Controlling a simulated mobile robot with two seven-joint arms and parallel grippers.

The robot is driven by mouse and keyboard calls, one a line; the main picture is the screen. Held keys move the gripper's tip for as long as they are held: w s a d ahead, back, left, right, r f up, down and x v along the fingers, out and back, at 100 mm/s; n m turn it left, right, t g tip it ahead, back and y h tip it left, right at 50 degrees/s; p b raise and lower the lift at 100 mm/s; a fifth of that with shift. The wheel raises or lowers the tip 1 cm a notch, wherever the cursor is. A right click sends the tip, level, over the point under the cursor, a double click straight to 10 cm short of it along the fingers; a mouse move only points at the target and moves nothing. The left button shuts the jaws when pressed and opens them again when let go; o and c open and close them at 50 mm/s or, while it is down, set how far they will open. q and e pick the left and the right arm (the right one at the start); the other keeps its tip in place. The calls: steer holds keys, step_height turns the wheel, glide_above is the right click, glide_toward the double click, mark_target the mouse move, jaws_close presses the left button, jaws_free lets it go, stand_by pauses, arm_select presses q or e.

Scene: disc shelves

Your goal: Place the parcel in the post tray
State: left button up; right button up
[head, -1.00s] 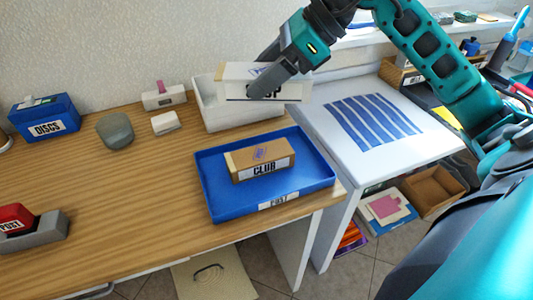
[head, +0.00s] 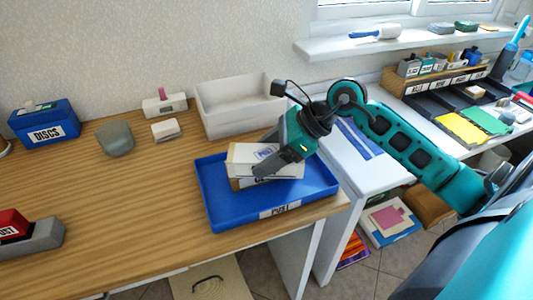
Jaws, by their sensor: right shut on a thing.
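The blue post tray (head: 225,215) lies near the front right of the wooden desk, its label facing me. A brown box (head: 237,184) sits in it, mostly hidden. My right gripper (head: 268,165) is shut on a white parcel (head: 240,155) and holds it right over the brown box, within the tray's outline. I cannot tell whether the parcel touches the box. My left gripper is not in view.
An empty white bin (head: 225,122) stands behind the tray. The blue DISCS box (head: 45,124), a grey-green rounded object (head: 115,138) and a red-and-grey stamp-like object (head: 28,232) stand at left. The desk's middle is clear. A white table (head: 400,172) adjoins at right.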

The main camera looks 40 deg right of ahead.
steer(key=shift+f+b, duration=0.3)
steer(key=shift+b, duration=0.15)
steer(key=o, duration=1.3)
steer(key=shift+c, duration=0.2)
steer(key=shift+r+p, duration=0.45)
steer(key=shift+p, duration=0.05)
steer(key=v, duration=1.2)
